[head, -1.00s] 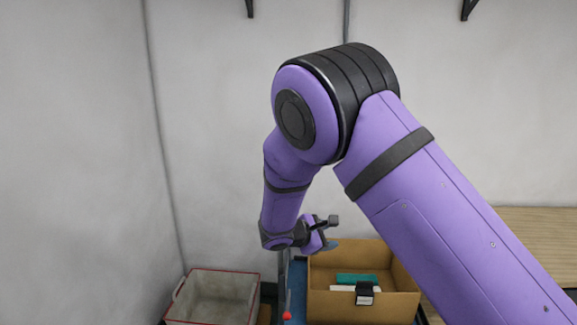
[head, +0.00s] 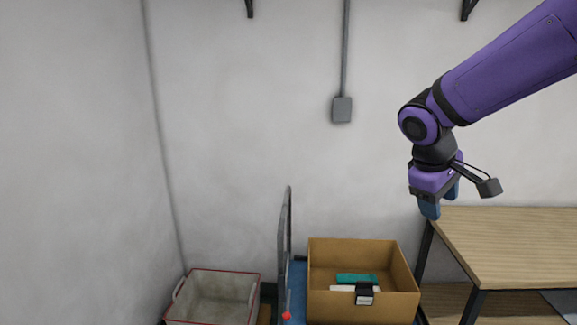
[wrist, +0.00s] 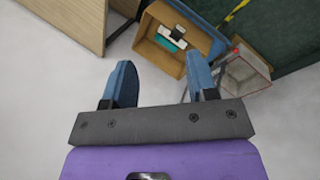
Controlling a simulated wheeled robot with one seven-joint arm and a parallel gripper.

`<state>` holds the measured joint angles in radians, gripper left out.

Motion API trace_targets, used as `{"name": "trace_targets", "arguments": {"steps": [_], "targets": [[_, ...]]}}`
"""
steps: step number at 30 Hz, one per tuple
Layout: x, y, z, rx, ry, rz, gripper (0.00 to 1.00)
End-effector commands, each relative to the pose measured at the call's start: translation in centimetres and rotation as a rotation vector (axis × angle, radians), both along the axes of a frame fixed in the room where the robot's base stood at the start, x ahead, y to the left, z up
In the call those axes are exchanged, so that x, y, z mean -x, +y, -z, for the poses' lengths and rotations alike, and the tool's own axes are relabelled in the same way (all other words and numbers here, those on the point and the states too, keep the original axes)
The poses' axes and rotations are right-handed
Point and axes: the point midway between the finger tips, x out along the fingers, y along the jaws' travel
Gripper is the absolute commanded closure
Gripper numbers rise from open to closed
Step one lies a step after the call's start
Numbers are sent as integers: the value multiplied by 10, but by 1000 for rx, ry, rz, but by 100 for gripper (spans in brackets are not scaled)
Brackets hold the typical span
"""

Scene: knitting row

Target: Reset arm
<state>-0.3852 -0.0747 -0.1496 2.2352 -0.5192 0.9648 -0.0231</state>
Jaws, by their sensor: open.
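My gripper (head: 436,206) hangs at the right of the head view, pointing down, beside the left end of the wooden table and above the level of the cardboard box. My purple arm reaches in from the upper right of the head view.
A cardboard box (head: 350,308) holds a teal item (head: 356,279), a white item and a black item. A grey red-rimmed bin (head: 213,271) stands left of it, past a metal handle (head: 285,240). A wooden table (head: 520,240) stands at right; a wall outlet box (head: 342,110) is behind.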

Motion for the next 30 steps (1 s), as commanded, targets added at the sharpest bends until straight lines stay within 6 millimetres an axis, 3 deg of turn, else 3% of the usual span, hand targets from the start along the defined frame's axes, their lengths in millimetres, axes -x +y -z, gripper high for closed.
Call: {"name": "trace_targets", "arguments": {"steps": [9,18,24,30], "targets": [[81,-23,-38,-235,-137,195,47],[153,-25,-55,-425,-281,350,47],[184,-20,-56,-508,-356,419,47],[194,-18,-56,-537,-382,442,47]]}}
